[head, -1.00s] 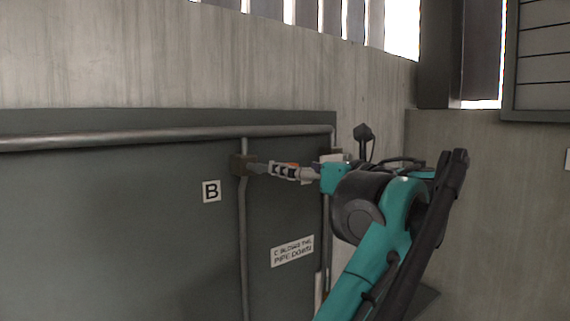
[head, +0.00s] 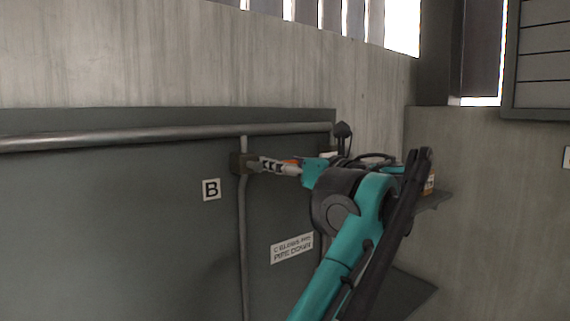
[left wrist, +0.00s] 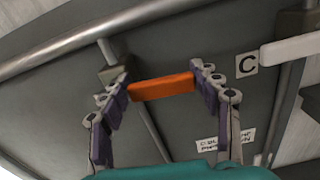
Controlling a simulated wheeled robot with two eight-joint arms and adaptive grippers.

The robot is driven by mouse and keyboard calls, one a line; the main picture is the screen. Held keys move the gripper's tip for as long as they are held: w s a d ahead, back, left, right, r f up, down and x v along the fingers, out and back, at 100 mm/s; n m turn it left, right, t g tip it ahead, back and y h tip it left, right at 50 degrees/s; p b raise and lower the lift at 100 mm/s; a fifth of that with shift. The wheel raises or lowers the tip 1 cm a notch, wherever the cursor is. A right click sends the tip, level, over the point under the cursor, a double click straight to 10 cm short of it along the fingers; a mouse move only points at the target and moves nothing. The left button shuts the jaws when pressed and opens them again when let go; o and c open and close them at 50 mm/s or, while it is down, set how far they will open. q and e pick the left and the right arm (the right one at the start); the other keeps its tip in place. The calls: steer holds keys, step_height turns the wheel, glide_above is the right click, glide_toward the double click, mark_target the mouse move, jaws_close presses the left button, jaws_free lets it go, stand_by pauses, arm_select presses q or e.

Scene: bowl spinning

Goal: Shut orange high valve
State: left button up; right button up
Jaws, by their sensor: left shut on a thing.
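The orange valve handle (left wrist: 162,87) is a short bar between my left gripper's fingers (left wrist: 163,82) in the left wrist view, one finger at each end. My left gripper (head: 272,165) is shut on it. In the head view only a small bit of orange (head: 291,161) shows behind the fingers. A brown valve block (head: 240,163) sits on the vertical pipe just left of the fingertips; a block also shows in the left wrist view (left wrist: 113,73). My right gripper is not in view.
A horizontal pipe (head: 150,135) runs above the valve along the dark panel (head: 110,220). A B label (head: 211,189) and a lettered sign (head: 291,248) are on the panel. In the left wrist view, a C label (left wrist: 246,64) and a white bar (left wrist: 292,49) are at right.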

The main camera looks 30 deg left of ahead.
arm_select(q)
steer(key=shift+r+n+p, duration=0.35)
steer(key=shift+r+n, duration=0.05)
steer(key=shift+n, duration=0.1)
steer(key=o, duration=1.7)
steer(key=v, duration=1.2)
